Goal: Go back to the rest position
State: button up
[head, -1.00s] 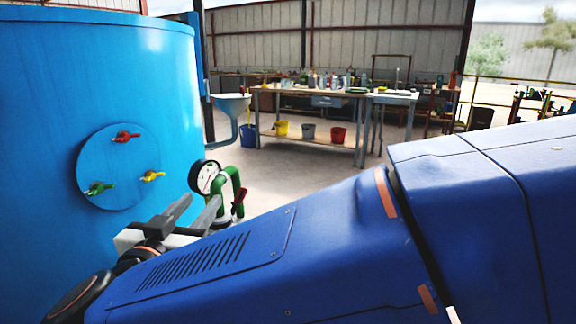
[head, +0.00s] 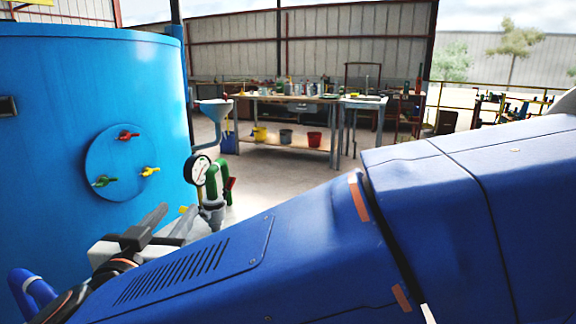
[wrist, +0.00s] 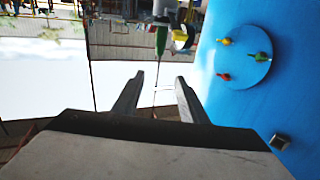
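My gripper (head: 166,224) is in front of the blue autoclave tank, low in the head view, with my blue arm reaching to it from the right. In the wrist view my gripper (wrist: 160,90) shows two dark fingers standing apart with nothing between them. The blue tank (head: 60,90) carries a round panel (head: 121,150) with a red valve (head: 128,135), a yellow valve (head: 150,171) and a green valve (head: 104,181). A pressure gauge (head: 196,170) and green pipe (head: 221,183) stand just beyond the gripper, apart from it in the wrist view.
A workbench (head: 300,101) with bottles on top and several buckets, one red (head: 314,139), is farther back. The concrete floor (head: 270,185) between is clear. A yellow railing (head: 455,100) is at the far right.

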jog(key=w+d+r+n+y, duration=0.1)
jog(key=w+d+r+y, duration=0.15)
jog(key=w, duration=0.35)
jog(key=w+d+r+n+y, duration=0.1)
jog(key=w+d+r+y, duration=0.15)
jog(key=w+d, duration=0.2)
jog(key=w+d+f+n+g+y, duration=0.2)
jog(key=d+f+g+y, duration=0.15)
jog(key=d, duration=0.65)
jog(key=s+d+f+m+g+h, duration=0.1)
jog(key=s+d+f+g+h, duration=0.1)
jog(key=s+d+f, duration=0.5)
jog(key=s+d+f+m+g+h, duration=0.1)
jog(key=s+d+f+g+h, duration=0.2)
jog(key=s+d+f, duration=0.4)
jog(key=s+d+f+m+g+h, duration=0.1)
jog(key=s+d+f+g+h, duration=0.2)
jog(key=d, duration=1.6)
jog(key=s+f+g, duration=0.1)
jog(key=s+f, duration=0.3)
jog(key=s, duration=0.1)
jog(key=shift+s+d+f+m+g, duration=0.2)
jog(key=shift+s+f+m+g, duration=0.1)
jog(key=shift+s+f+g, duration=0.05)
jog(key=shift+w, duration=0.15)
jog(key=shift+c, duration=1)
